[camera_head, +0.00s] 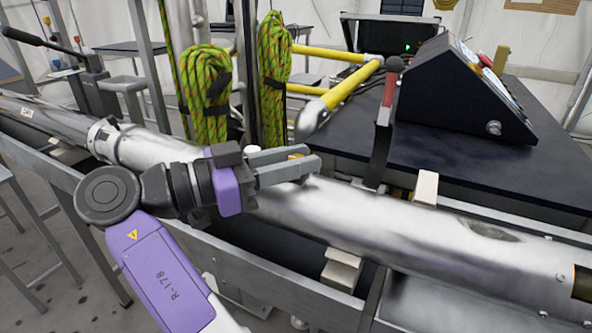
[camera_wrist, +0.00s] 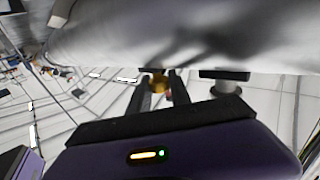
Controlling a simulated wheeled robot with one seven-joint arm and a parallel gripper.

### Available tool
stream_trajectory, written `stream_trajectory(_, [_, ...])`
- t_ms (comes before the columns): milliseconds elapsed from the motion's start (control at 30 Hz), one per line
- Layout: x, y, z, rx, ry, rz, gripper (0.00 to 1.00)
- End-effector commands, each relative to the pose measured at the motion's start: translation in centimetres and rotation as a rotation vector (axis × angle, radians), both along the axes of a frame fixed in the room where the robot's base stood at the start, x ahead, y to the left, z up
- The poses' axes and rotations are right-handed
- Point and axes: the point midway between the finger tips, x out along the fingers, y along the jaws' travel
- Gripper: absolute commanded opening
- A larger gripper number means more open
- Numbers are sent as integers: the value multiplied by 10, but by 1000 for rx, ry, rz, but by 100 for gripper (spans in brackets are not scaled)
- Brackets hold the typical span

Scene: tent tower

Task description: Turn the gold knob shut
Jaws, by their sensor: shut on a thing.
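The gold knob (camera_wrist: 158,84) shows in the wrist view as a small gold shape between my two fingers, just by the silver tube. In the head view only a sliver of the gold knob (camera_head: 296,156) shows between the fingers. My gripper (camera_head: 305,164) reaches in from the left over the tube, and its grey fingers are closed on the knob. The fingers hide most of the knob, so I cannot tell how far it is turned. The long silver tube (camera_head: 400,222) lies across the view behind and below my gripper.
Coiled green ropes (camera_head: 274,62) hang behind my gripper. Yellow bars (camera_head: 350,83) and a red-handled lever (camera_head: 386,95) stand beyond the tube. A black console (camera_head: 460,92) sits on the dark table (camera_head: 530,155) at the right. Pale blocks (camera_head: 341,270) sit under the tube.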

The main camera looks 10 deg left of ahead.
Motion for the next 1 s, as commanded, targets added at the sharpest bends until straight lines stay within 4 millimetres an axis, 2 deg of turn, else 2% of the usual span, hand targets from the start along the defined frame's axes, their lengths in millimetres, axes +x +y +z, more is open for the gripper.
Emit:
stream_trajectory(667, [0, -1, -1, 1, 4, -67, 0])
stream_trajectory(700, [0, -1, -1, 1, 4, -67, 28])
stream_trajectory(800, [0, -1, -1, 0, 4, -66, 46])
stream_trajectory(1000, [0, -1, -1, 0, 2, -65, 46])
